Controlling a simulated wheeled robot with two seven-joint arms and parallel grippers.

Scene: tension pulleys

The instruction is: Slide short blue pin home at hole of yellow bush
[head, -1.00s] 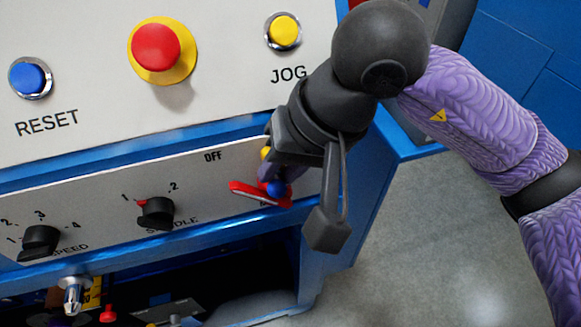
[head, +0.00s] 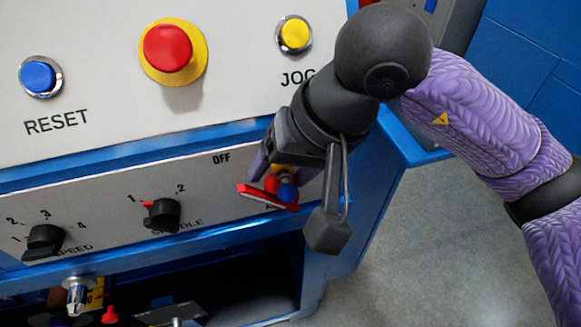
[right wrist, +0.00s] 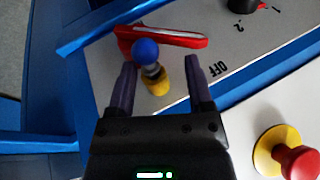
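The short blue pin shows a round blue head (head: 287,193) by the red lever on the lower panel. In the right wrist view its blue head (right wrist: 146,50) has a grey part under it and stands next to the yellow bush (right wrist: 158,82). The yellow bush (head: 283,172) is partly hidden in the head view. My right gripper (head: 280,168) is at the panel's right end. In the right wrist view my right gripper (right wrist: 160,63) is open, its fingers either side of the pin and bush with gaps. The pin's depth in the hole is unclear. My left gripper is out of view.
A red lever (right wrist: 175,38) lies close beyond the fingertips; it also shows in the head view (head: 266,197). Black knobs (head: 162,214), a red mushroom button (head: 168,47) and a yellow JOG button (head: 294,35) stick out of the panels. The floor at right is clear.

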